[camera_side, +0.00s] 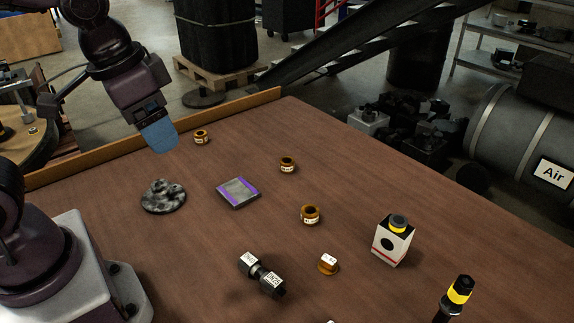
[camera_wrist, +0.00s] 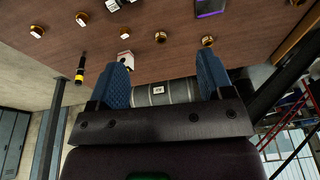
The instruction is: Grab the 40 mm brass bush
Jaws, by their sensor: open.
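Several brass bushes with small white labels stand apart on the brown table: one at the back left (camera_side: 200,137), one near the middle (camera_side: 288,165), one further forward (camera_side: 310,214) and a flanged-looking one near the front (camera_side: 328,264). The labels are too small to read, so I cannot tell which is the 40 mm bush. My gripper (camera_side: 158,136) is raised over the back left of the table, left of the back-left bush. In the wrist view its blue fingers (camera_wrist: 163,65) are apart with nothing between them; bushes (camera_wrist: 208,41) (camera_wrist: 160,37) lie beyond.
A mottled grey disc (camera_side: 163,196) and a purple-edged plate (camera_side: 238,192) lie left of the bushes. A black double-ended piece (camera_side: 262,272), a white box (camera_side: 392,241) and a yellow-black upright tool (camera_side: 456,295) stand nearer the front. A wooden ledge (camera_side: 240,108) borders the back left edge.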

